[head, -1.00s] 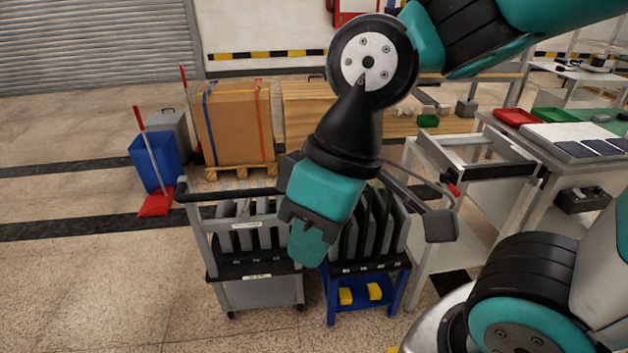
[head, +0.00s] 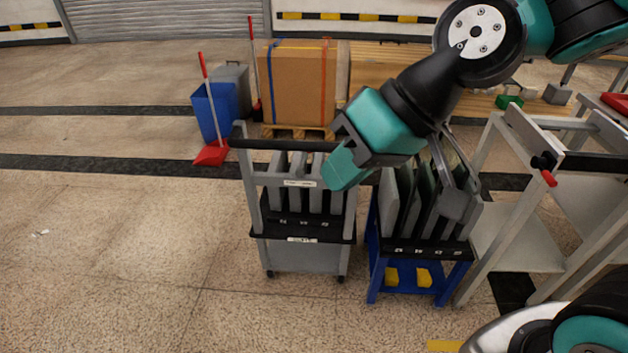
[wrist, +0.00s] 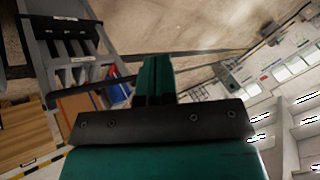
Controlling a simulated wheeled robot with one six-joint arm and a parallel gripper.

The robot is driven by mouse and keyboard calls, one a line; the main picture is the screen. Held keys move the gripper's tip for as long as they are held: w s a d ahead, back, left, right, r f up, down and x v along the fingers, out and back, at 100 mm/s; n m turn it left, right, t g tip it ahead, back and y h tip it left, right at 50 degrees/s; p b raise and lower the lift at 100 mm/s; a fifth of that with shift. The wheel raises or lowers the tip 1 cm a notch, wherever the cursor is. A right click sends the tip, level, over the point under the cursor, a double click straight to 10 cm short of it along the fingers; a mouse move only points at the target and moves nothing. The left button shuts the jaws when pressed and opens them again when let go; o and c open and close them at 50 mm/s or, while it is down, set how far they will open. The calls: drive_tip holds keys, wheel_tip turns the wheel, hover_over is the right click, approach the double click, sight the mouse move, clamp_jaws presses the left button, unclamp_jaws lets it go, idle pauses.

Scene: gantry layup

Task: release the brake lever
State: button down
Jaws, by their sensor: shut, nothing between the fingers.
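A small red-tipped lever (head: 548,178) with a black mount sits on the near side of the grey metal frame at the right in the head view. It may be the brake lever; its setting is not clear. My gripper (head: 343,172) is left of it and well apart, in front of the grey cart's upper right side in the picture. Its teal fingers are together and empty, pointing down and left. In the wrist view my gripper (wrist: 155,80) also shows shut, with nothing held. No lever is clear there.
A grey cart (head: 300,258) with a black handle bar holds upright grey plates. A blue rack (head: 372,260) holds dark plates beside it. A blue bin (head: 214,110), red dustpan (head: 211,154) and strapped carton (head: 298,85) stand behind. The left floor is open.

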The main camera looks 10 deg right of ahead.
sight(305, 158)
drive_tip(key=w+a+f+m+t+y+b, duration=0.1)
drive_tip(key=w+f+m+t+y+b, duration=0.5)
drive_tip(key=w+f+b, duration=1.05)
drive_tip(key=w+d+f+m+t+h+b, duration=0.4)
drive_tip(key=w+d+f+m+t+b, duration=0.1)
drive_tip(key=f+m+b, duration=0.3)
drive_tip(key=w+d+f+m+t+h+b, duration=0.4)
drive_tip(key=w+d+f+m+t+b, duration=0.2)
drive_tip(key=w+d+f+m+b, duration=0.1)
drive_tip(key=shift+d+f+m+t+b, duration=0.3)
drive_tip(key=shift+d+f+m+b, duration=0.25)
drive_tip(key=shift+f+m+b, duration=0.4)
drive_tip(key=shift+r, duration=0.25)
drive_tip(key=a+p+x, duration=0.2)
drive_tip(key=p+x, duration=0.8)
drive_tip(key=x, duration=0.2)
drive_tip(key=shift+a+r, duration=0.25)
drive_tip(key=shift+a, duration=0.15)
